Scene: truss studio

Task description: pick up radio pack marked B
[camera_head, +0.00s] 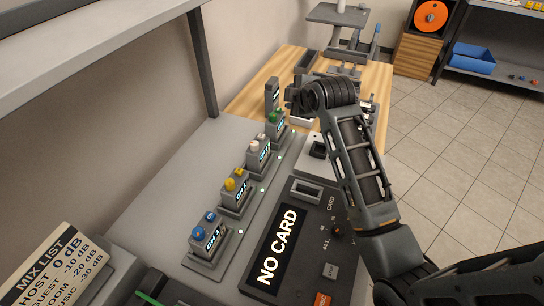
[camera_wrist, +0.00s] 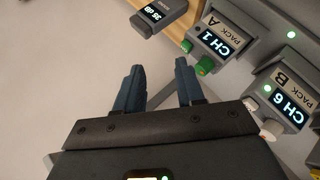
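Pack B (camera_wrist: 283,98) is a grey radio pack with a "CH 6" display and white knobs. It sits at the right of the wrist view, label readable. In the head view it is the white-knobbed pack (camera_head: 259,160), second from the far end of the row. My gripper (camera_wrist: 158,82) is open, with two dark blue fingers apart and nothing between them. Pack B is to the right of the fingers, apart from them. In the head view my gripper is beyond pack B, near the far end of the row; its fingertips are hard to make out.
Pack A (camera_wrist: 220,38), with green knobs, stands beside pack B. Packs with yellow (camera_head: 236,194) and blue (camera_head: 207,238) knobs stand nearer. A dark upright device (camera_head: 272,94) is behind the row. A "NO CARD" console (camera_head: 312,215) lies right of the packs.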

